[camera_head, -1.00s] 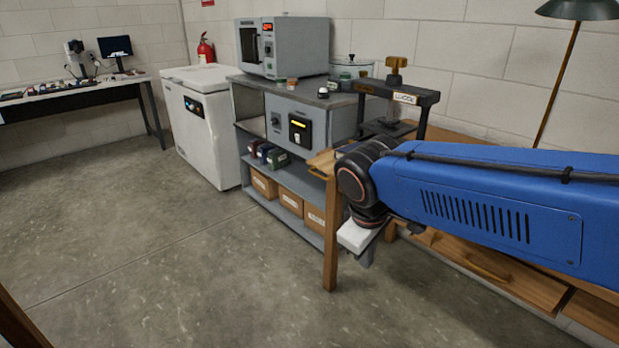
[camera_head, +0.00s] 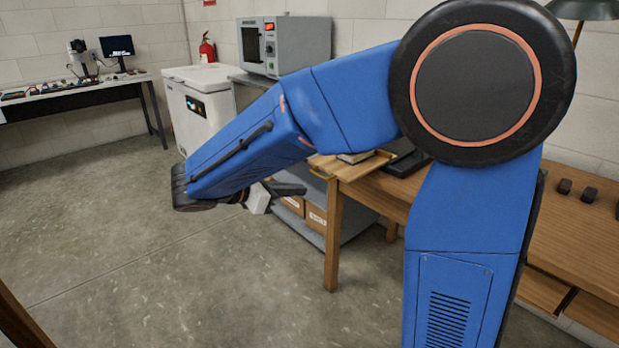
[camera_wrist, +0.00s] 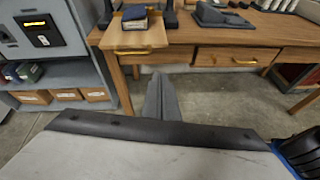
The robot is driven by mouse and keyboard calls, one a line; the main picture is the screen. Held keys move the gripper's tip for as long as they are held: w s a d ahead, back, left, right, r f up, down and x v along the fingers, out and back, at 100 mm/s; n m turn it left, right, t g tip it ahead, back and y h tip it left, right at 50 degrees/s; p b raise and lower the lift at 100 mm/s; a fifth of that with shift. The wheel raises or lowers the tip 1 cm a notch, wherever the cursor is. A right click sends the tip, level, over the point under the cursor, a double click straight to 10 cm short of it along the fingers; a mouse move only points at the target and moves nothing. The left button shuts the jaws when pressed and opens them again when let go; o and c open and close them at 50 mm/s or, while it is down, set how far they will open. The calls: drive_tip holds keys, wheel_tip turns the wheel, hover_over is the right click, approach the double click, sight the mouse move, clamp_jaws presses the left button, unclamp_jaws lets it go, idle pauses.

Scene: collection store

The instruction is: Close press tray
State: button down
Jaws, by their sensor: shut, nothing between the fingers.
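The press tray (camera_wrist: 118,38) is a light wooden board with a brass handle (camera_wrist: 132,52) on its front edge. It sticks out past the front edge of the wooden table (camera_wrist: 220,31), and a dark-covered book (camera_wrist: 134,20) lies on it. In the head view the tray (camera_head: 345,171) shows just right of my forearm. The press's dark base (camera_head: 405,160) shows there, but my arm hides its upper part. My gripper (camera_wrist: 161,82) is shut and empty. It points at the table from in front, apart from the tray and below and slightly right of the handle in the wrist view.
A grey shelf unit (camera_wrist: 62,76) with boxes stands left of the table. A table leg (camera_head: 333,235) rises under the tray end. Drawers with brass handles (camera_wrist: 236,61) line the table front. The concrete floor (camera_head: 130,240) at left is clear.

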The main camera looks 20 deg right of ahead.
sight(318, 175)
drive_tip(key=w+a+n+t+h, duration=0.2)
drive_tip(key=w+a, duration=0.1)
drive_tip(key=a, duration=0.2)
drive_tip(key=x, duration=1.3)
drive_tip(key=shift+w+d, duration=0.15)
drive_tip(key=shift+w, duration=0.15)
drive_tip(key=r+x, duration=0.1)
drive_tip(key=x, duration=0.5)
drive_tip(key=r+x, duration=0.1)
drive_tip(key=x, duration=0.5)
drive_tip(key=r+x, duration=0.1)
drive_tip(key=x, duration=0.5)
drive_tip(key=shift+d, duration=0.65)
drive_tip(key=shift+w+d+r, duration=0.1)
drive_tip(key=shift+w+d, duration=0.1)
drive_tip(key=shift+d, duration=0.05)
drive_tip(key=shift+d+r, duration=0.1)
